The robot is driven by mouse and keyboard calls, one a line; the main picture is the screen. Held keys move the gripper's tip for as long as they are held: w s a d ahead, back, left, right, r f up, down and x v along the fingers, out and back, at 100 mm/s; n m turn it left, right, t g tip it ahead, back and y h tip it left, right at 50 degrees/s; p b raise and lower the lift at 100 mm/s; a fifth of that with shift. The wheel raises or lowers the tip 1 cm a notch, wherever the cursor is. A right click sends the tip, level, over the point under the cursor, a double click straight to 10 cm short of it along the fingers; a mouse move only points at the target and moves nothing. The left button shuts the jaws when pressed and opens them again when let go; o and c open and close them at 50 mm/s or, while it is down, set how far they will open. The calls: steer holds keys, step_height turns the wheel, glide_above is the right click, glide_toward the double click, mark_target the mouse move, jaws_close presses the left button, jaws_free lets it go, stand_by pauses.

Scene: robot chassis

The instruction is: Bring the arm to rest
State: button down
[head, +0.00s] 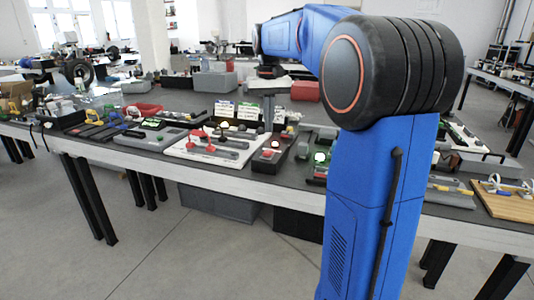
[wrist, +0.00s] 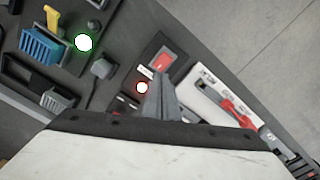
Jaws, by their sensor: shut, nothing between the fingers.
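My arm, blue with black joints, fills the right of the head view and reaches out over the table (head: 75,136). My gripper (wrist: 160,84) shows in the wrist view as two grey fingers, shut together and empty. Below the fingertips are a dark box with a red switch (wrist: 164,62) and a white board with a red handle (wrist: 232,108); I cannot tell the gap. In the head view my gripper is small and partly lost among the table items.
A white board with red parts (head: 214,150) lies on the table near its front edge. A dark box with a red button (head: 268,160) is beside it. A wooden board (head: 504,204) lies at the right. Bare floor (head: 150,240) is free in front of the table.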

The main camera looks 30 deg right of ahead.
stand_by(0.5)
steer(key=s+a+f+n+t, duration=0.1)
steer(key=s+a+f, duration=0.4)
steer(key=s, duration=0.5)
steer(key=s+a+f+n+t, duration=0.2)
steer(key=s+a+f, duration=0.3)
steer(key=s, duration=0.5)
steer(key=s+a+f+n+t, duration=0.1)
steer(key=s+a+f, duration=0.4)
steer(key=s+f, duration=0.3)
steer(key=shift+s+a+t, duration=0.4)
steer(key=shift+s, duration=0.7)
